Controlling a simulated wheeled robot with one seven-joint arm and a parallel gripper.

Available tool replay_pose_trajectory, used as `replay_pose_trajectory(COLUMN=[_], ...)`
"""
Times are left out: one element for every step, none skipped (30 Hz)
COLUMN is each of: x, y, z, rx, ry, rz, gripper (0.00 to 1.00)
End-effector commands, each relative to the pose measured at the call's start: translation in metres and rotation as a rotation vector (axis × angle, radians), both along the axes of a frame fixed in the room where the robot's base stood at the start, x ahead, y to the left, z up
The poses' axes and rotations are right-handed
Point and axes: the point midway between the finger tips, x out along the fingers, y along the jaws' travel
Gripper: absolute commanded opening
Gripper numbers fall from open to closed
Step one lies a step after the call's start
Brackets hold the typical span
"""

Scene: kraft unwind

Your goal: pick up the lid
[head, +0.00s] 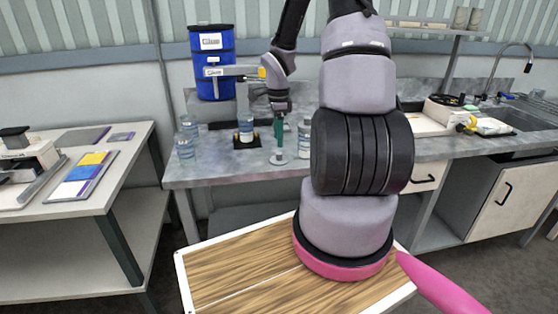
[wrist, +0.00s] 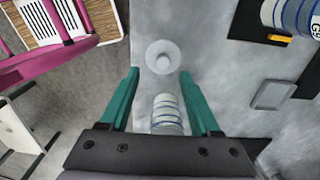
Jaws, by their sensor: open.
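The lid is a pale grey disc with a small knob on top. In the wrist view the lid (wrist: 163,57) lies flat on the grey worktop, just past my fingertips and centred roughly between them. In the head view the lid (head: 278,158) is near the worktop's front edge. My gripper (head: 279,138) points down above it, with its teal fingers over the lid. In the wrist view my gripper (wrist: 159,74) is open, with nothing held. Its two fingers are well apart, and a gap to the lid seems to remain in the head view.
A clear, blue-striped jar (head: 304,136) stands close right of the lid; it also shows between my fingers (wrist: 167,108). Another jar (head: 246,127) stands on a black mat behind left. More jars (head: 186,140) are at the left end. A blue drum (head: 204,75) is behind.

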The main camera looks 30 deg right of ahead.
Motion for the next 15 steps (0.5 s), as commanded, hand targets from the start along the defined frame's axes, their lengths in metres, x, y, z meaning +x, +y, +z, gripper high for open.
replay_pose_trajectory(x=[0.000, 0.000, 0.000, 0.000, 0.000, 0.000, 0.001, 0.002, 0.003, 0.003, 0.004, 0.004, 0.004, 0.004, 0.005], y=[0.000, 0.000, 0.000, 0.000, 0.000, -0.001, -0.001, -0.002, -0.003, -0.004, -0.004, -0.004, -0.004, -0.004, -0.004], z=[-0.005, -0.007, -0.010, -0.011, -0.014, -0.017, -0.021, -0.025, -0.032, -0.036, -0.041, -0.047, -0.051, -0.054, -0.058], rx=[0.001, 0.000, 0.000, 0.000, 0.000, 0.002, 0.002, 0.002, 0.003, 0.003, 0.003, 0.002, 0.002, 0.001, 0.001], ry=[0.002, 0.001, 0.001, 0.001, 0.001, 0.002, 0.002, 0.002, 0.002, 0.002, 0.002, 0.001, 0.002, 0.002, 0.000], rz=[0.000, 0.001, 0.001, 0.002, 0.001, 0.000, 0.001, 0.002, 0.002, 0.002, 0.002, 0.002, 0.003, 0.003, 0.003], gripper=[0.64, 0.64, 0.64, 0.64, 0.64, 0.64, 0.64, 0.64, 0.64, 0.64, 0.64, 0.64, 0.64, 0.64, 0.64])
